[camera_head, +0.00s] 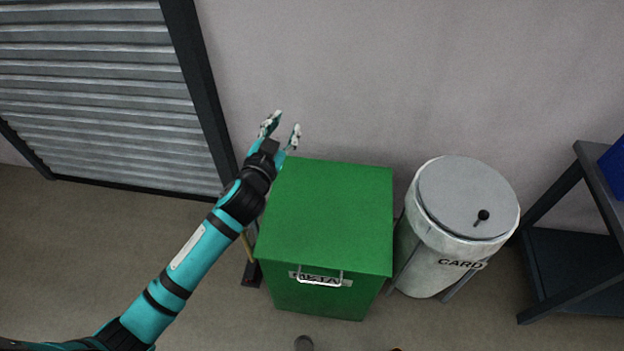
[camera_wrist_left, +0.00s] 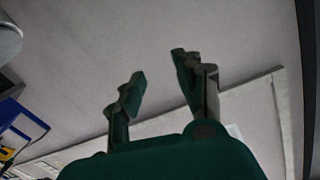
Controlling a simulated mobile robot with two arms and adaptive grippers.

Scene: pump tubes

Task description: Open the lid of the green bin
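The green bin (camera_head: 327,297) stands on the floor against the wall in the middle of the head view. Its flat lid (camera_head: 330,215) is shut. A pale handle (camera_head: 319,280) sits on the front, over a partly hidden label. My left gripper (camera_head: 287,122) is open and empty, beyond the lid's back left corner, near the wall. The left wrist view shows its two fingers (camera_wrist_left: 160,80) apart with nothing between them. My right gripper is in neither view.
A white round bin marked CARD (camera_head: 440,262) with a grey lid and black knob stands right of the green bin. A dark shelf frame (camera_head: 570,255) is at far right. A grey roller shutter (camera_head: 95,80) is at upper left. The floor (camera_head: 60,250) at left is clear.

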